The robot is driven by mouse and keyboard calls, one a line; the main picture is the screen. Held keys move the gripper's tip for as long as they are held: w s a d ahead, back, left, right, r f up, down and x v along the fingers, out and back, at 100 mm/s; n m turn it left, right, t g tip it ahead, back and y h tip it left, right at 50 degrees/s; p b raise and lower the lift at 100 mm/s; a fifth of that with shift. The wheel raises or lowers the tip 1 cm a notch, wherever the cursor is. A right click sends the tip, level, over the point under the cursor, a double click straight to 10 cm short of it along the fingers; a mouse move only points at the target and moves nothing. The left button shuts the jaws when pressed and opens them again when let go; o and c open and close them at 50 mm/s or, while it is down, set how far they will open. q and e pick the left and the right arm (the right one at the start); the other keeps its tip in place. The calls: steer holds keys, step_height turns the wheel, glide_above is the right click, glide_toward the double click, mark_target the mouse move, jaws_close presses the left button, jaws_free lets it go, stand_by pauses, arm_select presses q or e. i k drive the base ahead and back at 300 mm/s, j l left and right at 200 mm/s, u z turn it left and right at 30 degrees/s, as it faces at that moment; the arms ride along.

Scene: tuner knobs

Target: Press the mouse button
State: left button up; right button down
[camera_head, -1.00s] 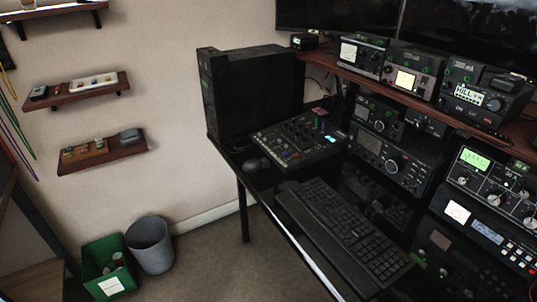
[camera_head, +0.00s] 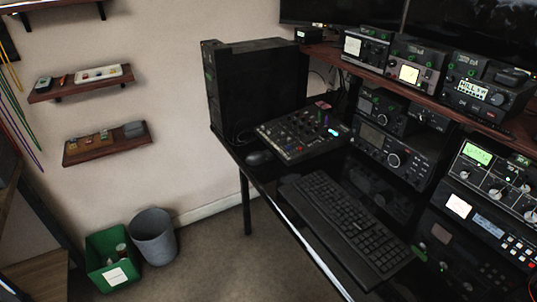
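The black computer mouse (camera_head: 259,157) lies on the dark desk (camera_head: 262,179) near its left front edge. It sits just left of the mixer panel and beyond the far end of the keyboard. Its separate buttons are too small to make out. Neither of my grippers shows in the head view.
A black keyboard (camera_head: 349,225) lies along the desk's front edge. A mixer panel (camera_head: 303,135) and a black computer tower (camera_head: 247,85) stand near the mouse. Several radios fill the right side. A green bin (camera_head: 112,262) and grey bin (camera_head: 153,237) stand on the floor, left of the desk.

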mark_target(267, 153)
steer(key=i+j+z, duration=0.25)
steer(key=i+j, duration=0.15)
steer(key=j, duration=0.2)
steer(key=i+j+z, duration=0.1)
steer(key=j, duration=0.25)
steer(key=i+j+z, duration=0.15)
steer(key=i+j, duration=0.15)
steer(key=i+j+z, duration=0.1)
steer(key=j, duration=0.3)
steer(key=i+j+z, duration=0.1)
steer(key=j, duration=0.3)
steer(key=i, duration=0.1)
